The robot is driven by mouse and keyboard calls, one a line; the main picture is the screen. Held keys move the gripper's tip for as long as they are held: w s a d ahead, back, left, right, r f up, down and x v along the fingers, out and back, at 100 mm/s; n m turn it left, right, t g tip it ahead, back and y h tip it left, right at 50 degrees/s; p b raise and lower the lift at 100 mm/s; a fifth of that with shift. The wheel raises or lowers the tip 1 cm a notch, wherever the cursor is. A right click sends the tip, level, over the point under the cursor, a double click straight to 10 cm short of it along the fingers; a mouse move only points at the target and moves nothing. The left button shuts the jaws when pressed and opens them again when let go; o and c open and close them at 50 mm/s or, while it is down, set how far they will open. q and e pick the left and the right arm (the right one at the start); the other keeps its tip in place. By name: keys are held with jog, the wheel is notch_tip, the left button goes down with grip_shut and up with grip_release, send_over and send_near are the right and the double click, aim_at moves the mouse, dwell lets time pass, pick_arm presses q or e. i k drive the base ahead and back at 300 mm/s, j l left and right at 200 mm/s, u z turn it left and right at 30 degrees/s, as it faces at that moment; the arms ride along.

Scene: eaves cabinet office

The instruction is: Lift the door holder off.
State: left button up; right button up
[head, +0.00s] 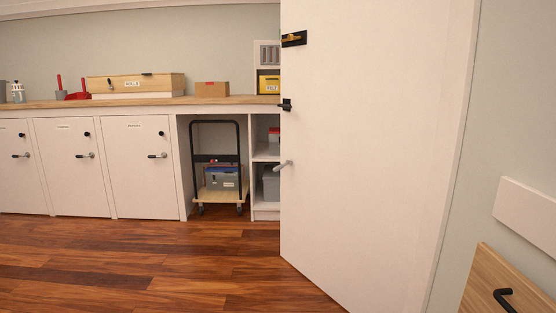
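A large white door (370,150) fills the middle right of the head view. Near its left edge, high up, a black plate with a brass-coloured piece (293,39) is fixed. Below it are a small black fitting (285,105) and a grey lever handle (284,164). I cannot tell for certain which part is the door holder; the black plate with the brass piece may be it. Neither of my grippers is in view, so nothing is seen touching the door.
Left of the door, a wooden counter (225,100) tops white cabinets (70,165) with black handles. A trolley (218,190) stands in an open bay. A wooden panel with a black handle (510,285) is at the bottom right. The wooden floor (170,270) in front is clear.

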aim_at(276, 169)
jog(key=i+j, duration=0.85)
jog(key=i, duration=0.25)
jog(key=i+j+z, duration=0.4)
jog(key=i+j, duration=0.95)
jog(key=j+z, duration=0.15)
jog(key=z, duration=0.65)
